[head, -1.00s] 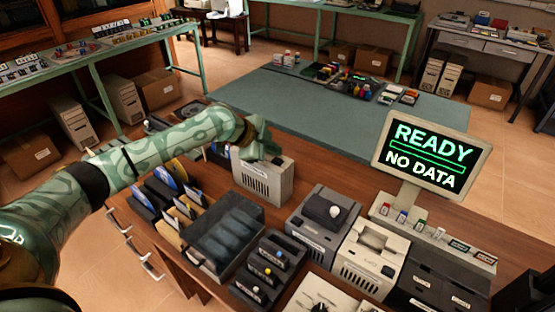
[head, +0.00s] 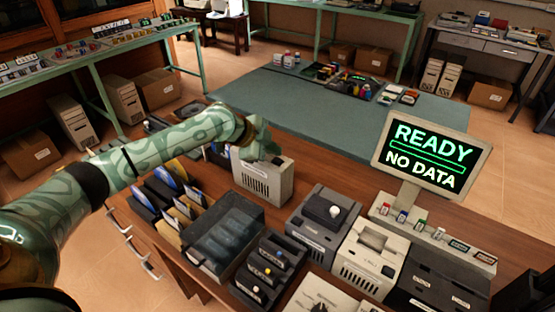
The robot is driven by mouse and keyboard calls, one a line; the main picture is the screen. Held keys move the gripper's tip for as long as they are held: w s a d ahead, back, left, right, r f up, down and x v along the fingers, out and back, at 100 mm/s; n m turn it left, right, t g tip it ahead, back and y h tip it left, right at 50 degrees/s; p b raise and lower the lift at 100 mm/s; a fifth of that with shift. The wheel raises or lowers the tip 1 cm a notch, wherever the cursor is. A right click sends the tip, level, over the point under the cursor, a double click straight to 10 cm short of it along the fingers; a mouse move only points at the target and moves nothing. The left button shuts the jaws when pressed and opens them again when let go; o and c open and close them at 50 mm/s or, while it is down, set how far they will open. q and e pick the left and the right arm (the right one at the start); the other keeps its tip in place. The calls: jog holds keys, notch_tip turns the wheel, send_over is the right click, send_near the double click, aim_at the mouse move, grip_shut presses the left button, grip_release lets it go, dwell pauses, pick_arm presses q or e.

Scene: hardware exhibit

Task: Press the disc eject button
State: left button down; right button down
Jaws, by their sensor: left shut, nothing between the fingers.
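My left arm reaches in from the left. Its gripper (head: 267,149) is shut and empty, at the top of a beige box-shaped drive unit (head: 264,184) with vents on its front. The fingertips are small and partly merge with the box's top, so I cannot tell whether they touch it. I cannot make out a disc eject button; the gripper hides part of the unit's top. A monitor (head: 432,152) on the right reads "READY" and "NO DATA" in green. My right gripper is not in view.
A dark tray with a clear-looking cover (head: 225,235), upright disc sleeves (head: 172,185), a grey unit with a white knob (head: 322,222) and a beige unit (head: 370,255) crowd the wooden counter. A teal mat (head: 330,125) lies behind, mostly bare in front.

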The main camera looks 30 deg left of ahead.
aim_at(274, 163)
pick_arm(q)
jog(key=shift+f, duration=0.1)
jog(key=shift+f, duration=0.35)
jog(key=shift+f, duration=0.4)
dwell(0.5)
dwell(0.3)
jog(key=shift+r+p, duration=0.65)
jog(key=shift+r, duration=0.2)
notch_tip(274, 163, up, 5)
jog(key=p, duration=0.4)
